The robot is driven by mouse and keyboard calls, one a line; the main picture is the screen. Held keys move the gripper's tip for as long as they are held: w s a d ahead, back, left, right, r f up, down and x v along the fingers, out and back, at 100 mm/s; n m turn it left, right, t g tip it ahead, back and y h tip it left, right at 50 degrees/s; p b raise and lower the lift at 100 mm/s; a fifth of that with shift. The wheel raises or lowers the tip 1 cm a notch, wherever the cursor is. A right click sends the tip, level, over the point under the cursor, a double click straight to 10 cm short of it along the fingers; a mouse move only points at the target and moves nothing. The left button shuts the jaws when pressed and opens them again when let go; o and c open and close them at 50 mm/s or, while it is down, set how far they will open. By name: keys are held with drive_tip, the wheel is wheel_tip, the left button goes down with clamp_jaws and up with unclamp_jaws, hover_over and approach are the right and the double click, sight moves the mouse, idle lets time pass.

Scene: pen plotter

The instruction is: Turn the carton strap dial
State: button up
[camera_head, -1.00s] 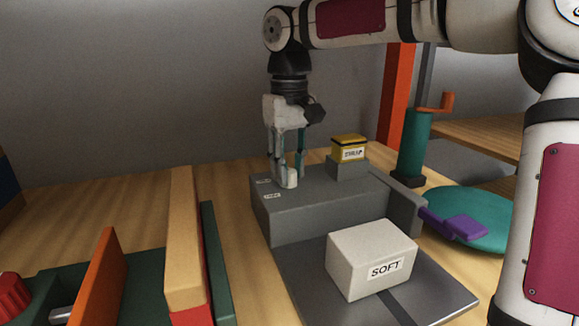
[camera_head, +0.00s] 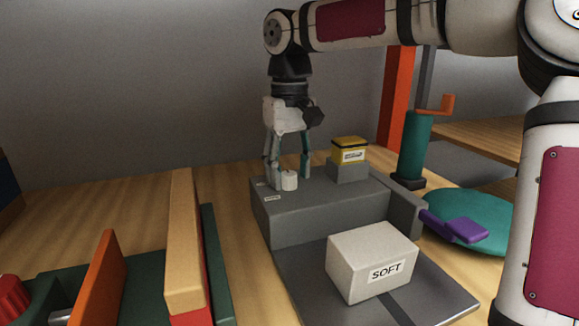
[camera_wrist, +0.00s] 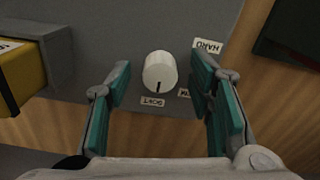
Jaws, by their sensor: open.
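The strap dial is a white round knob (camera_head: 289,181) on top of the grey machine housing (camera_head: 320,222). In the wrist view the dial (camera_wrist: 160,72) has a dark pointer line aimed down towards the SOFT label (camera_wrist: 153,101). A HARD label (camera_wrist: 208,46) and a partly hidden label beginning with M (camera_wrist: 185,94) lie to its right. My gripper (camera_head: 288,172) points down over the dial. It is open, with one teal-padded finger on each side and a visible gap to the dial on both sides in the wrist view.
A yellow STRAP block (camera_head: 348,150) sits on a grey stand right of the dial. A white carton marked SOFT (camera_head: 355,255) rests on the lower grey plate (camera_head: 440,300). A teal disc (camera_head: 490,215) with a purple lever (camera_head: 455,224) stands at right, a wooden rail (camera_head: 184,240) at left.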

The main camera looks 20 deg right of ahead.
sight(290, 173)
wheel_tip(290, 173, up, 12)
idle(0.6)
